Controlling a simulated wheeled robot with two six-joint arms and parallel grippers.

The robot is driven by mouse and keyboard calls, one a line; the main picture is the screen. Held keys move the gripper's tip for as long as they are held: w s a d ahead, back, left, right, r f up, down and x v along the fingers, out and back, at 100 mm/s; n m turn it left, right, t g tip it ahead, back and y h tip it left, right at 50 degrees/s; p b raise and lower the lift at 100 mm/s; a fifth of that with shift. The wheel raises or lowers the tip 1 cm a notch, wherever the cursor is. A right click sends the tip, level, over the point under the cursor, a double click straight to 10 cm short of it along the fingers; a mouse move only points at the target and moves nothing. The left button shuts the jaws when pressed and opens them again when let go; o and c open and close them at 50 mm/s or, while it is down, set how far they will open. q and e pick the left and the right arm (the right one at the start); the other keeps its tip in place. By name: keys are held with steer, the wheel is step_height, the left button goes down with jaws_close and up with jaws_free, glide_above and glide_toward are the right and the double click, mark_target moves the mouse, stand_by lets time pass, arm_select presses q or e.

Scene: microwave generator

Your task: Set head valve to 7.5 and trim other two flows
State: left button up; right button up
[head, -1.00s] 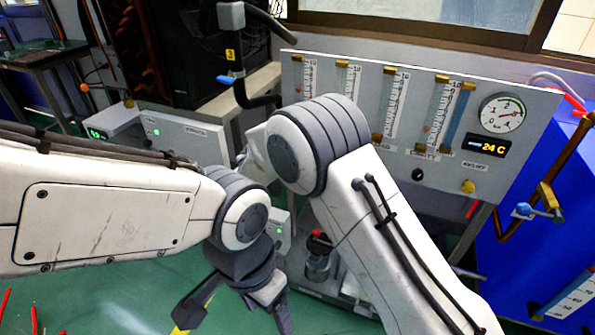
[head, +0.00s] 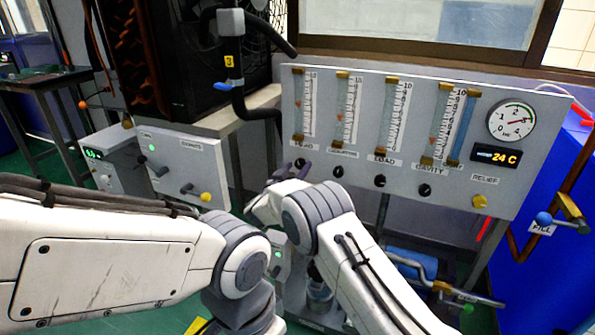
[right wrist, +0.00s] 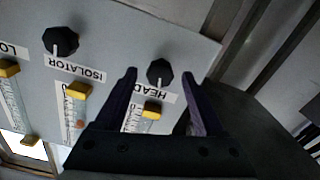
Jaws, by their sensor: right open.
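The grey flow panel (head: 350,200) carries a row of upright flow tubes with a black knob below each. The HEAD tube's (head: 298,103) orange float sits near mid-height; I cannot read its exact value. My right gripper (head: 293,172) is at the HEAD label, open. In the right wrist view, the black HEAD knob (right wrist: 159,72) appears between its open fingertips (right wrist: 160,76), not gripped. The ISOLATOR knob (head: 338,171), LOAD knob (head: 380,181) and CAVITY knob (head: 425,190) are free. The LOAD and CAVITY floats sit low. My left gripper is out of view.
A pressure gauge (head: 511,120) and a 24 C display (head: 496,156) are at the panel's right, above a yellow RELIEF knob (head: 479,201). A blue tank (head: 560,240) stands at right. A grey box with a yellow knob (head: 206,196) stands left of my right gripper.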

steer(key=shift+w+d, duration=0.15)
steer(key=shift+w, duration=0.25)
jaws_close()
steer(key=n+p, duration=0.1)
steer(key=p, duration=0.1)
steer(key=n+p, duration=0.1)
steer(key=p, duration=0.1)
steer(key=shift+r+n, duration=0.3)
steer(key=shift+f+n+p, duration=0.1)
steer(key=shift+n+p, duration=0.4)
steer(key=shift+p, duration=0.05)
steer(key=shift+f+n, duration=0.2)
steer(key=shift+n, duration=0.5)
